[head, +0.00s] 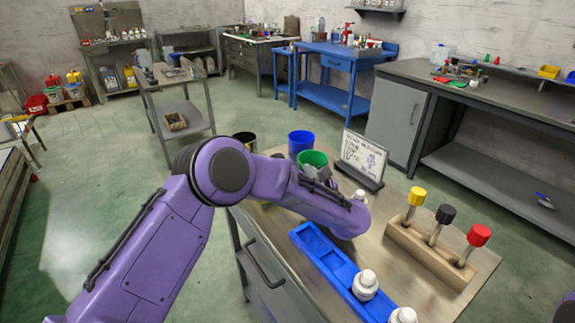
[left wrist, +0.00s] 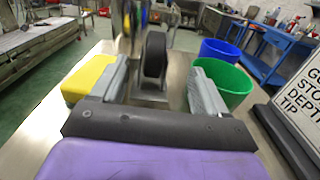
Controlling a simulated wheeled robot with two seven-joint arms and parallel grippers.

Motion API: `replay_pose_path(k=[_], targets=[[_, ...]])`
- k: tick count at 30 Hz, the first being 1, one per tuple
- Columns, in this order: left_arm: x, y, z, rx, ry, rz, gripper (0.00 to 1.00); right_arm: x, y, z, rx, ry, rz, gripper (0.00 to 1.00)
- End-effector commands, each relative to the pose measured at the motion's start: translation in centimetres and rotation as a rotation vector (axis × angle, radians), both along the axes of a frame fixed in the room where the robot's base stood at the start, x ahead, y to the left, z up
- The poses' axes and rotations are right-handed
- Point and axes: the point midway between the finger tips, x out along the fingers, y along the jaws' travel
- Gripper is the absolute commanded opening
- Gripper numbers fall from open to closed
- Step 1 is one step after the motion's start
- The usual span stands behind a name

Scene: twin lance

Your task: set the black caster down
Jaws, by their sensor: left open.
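The black caster (head: 326,173) is mostly hidden by my left arm in the head view, where I can barely tell it from the gripper. In the left wrist view the black caster wheel (left wrist: 154,56) stands upright with its grey metal mount below, between the fingers. My left gripper (left wrist: 160,88) is open, one finger on each side of the caster, with visible gaps. The mount's underside is hidden, so its contact with the tabletop cannot be told. My right gripper is not in view.
A green bin (left wrist: 224,86) is close beside the right finger, with a blue bin (left wrist: 216,51) behind. A yellow container (left wrist: 88,78) is by the left finger. A sign (head: 362,158), a blue tray (head: 315,250) and a wooden tool rack (head: 430,256) occupy the table.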

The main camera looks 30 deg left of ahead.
Motion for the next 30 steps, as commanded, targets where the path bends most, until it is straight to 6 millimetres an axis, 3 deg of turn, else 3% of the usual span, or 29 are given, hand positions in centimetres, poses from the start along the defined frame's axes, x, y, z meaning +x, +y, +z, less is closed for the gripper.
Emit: replay_pose_path(k=[21,29,30], targets=[[4.5,9.3,0.2,-0.011,-0.015,0.012,0.74,0.0,0.0,3.5,0.001,0.001,0.000,0.00],[4.8,9.6,0.1,-0.009,-0.014,0.008,0.74,0.0,0.0,3.4,0.001,0.001,0.000,0.00],[4.8,9.6,0.1,-0.009,-0.014,0.008,0.61,0.0,0.0,3.4,0.001,0.001,0.000,0.00]])
